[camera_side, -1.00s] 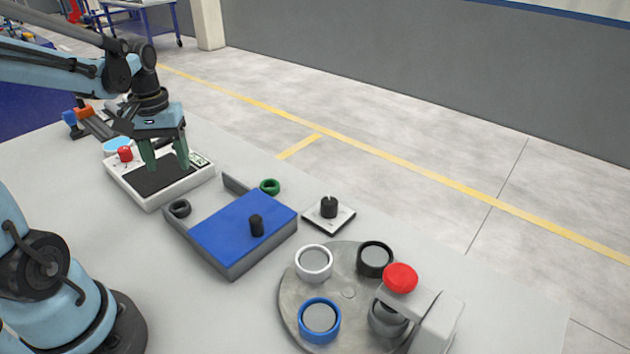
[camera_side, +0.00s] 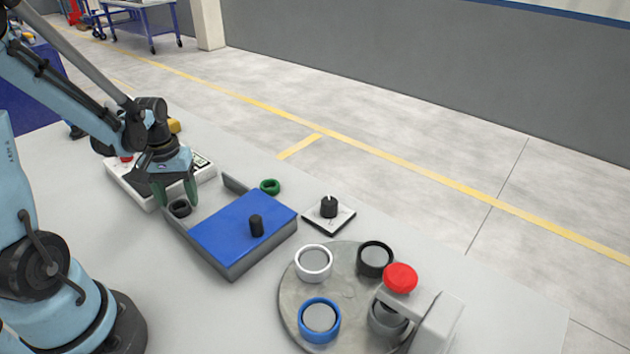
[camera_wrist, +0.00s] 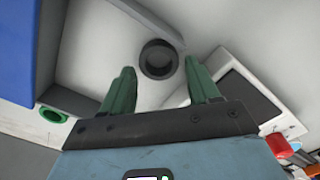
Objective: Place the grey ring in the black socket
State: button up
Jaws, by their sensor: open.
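The dark grey ring (camera_side: 180,208) lies on the table by the left end of the blue-topped tray. It also shows in the wrist view (camera_wrist: 158,59), just ahead of and between the fingertips. My gripper (camera_side: 175,199) is open and empty, with its green fingers pointing down around or just above the ring; the exact height gap cannot be told. In the wrist view my gripper (camera_wrist: 159,68) has its fingers spread wide. The black socket (camera_side: 375,259) is a black-rimmed cup at the back right of the round turntable, with a grey inside.
The round turntable (camera_side: 348,293) also bears white, blue and grey sockets, beside a red button (camera_side: 400,277). The blue-topped tray (camera_side: 240,232) with a black peg stands between. A green ring (camera_side: 270,186) and a knob plate (camera_side: 330,213) lie behind. A white device (camera_side: 129,184) is behind my gripper.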

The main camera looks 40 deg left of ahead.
jog(key=shift+f, duration=0.65)
jog(key=c, duration=0.9)
jog(key=shift+r, duration=0.15)
